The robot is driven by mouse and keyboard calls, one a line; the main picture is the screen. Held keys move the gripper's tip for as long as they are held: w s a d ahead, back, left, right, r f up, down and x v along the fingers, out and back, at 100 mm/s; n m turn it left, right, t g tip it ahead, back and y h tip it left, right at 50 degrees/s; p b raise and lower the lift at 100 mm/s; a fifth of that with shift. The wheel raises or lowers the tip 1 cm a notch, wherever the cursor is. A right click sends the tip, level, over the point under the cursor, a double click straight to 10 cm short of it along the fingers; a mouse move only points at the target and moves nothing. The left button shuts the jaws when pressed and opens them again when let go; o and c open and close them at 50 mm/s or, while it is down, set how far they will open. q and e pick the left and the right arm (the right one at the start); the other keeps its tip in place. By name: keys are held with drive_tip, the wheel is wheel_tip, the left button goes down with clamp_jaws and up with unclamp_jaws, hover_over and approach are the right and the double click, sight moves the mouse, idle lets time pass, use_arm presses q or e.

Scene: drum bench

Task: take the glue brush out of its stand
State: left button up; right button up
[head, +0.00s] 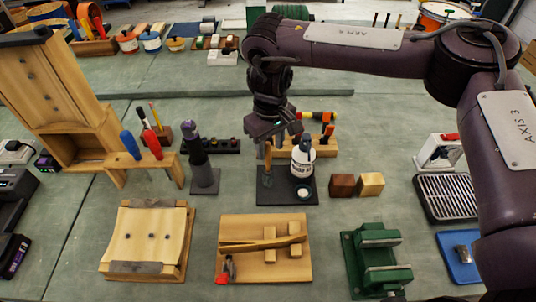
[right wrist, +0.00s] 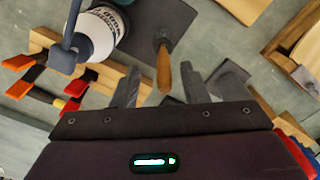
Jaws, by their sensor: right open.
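The glue brush (head: 267,160) stands upright with its wooden handle up, on the left of a dark flat stand (head: 272,197). A white glue bottle (head: 302,160) with a grey top stands on the same base, to its right. My right gripper (head: 279,138) is above the brush, pointing down. In the right wrist view the open right gripper (right wrist: 160,78) has the brush handle (right wrist: 163,62) between its fingers, with gaps on both sides. The brush's lower end is hidden. My left gripper is not in view.
The glue bottle (right wrist: 98,32) stands close beside the fingers. A dark tool (head: 193,150) stands upright to the left.

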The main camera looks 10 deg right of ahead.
sight(268, 162)
drive_tip(key=f+p, duration=0.1)
drive_tip(key=f, duration=0.3)
drive_tip(key=shift+a, duration=0.2)
clamp_jaws()
drive_tip(key=shift+r, duration=0.5)
wheel_tip(268, 162, up, 6)
drive_tip(key=shift+r+b, duration=0.1)
drive_tip(key=shift+b, duration=0.6)
wheel_tip(268, 162, up, 13)
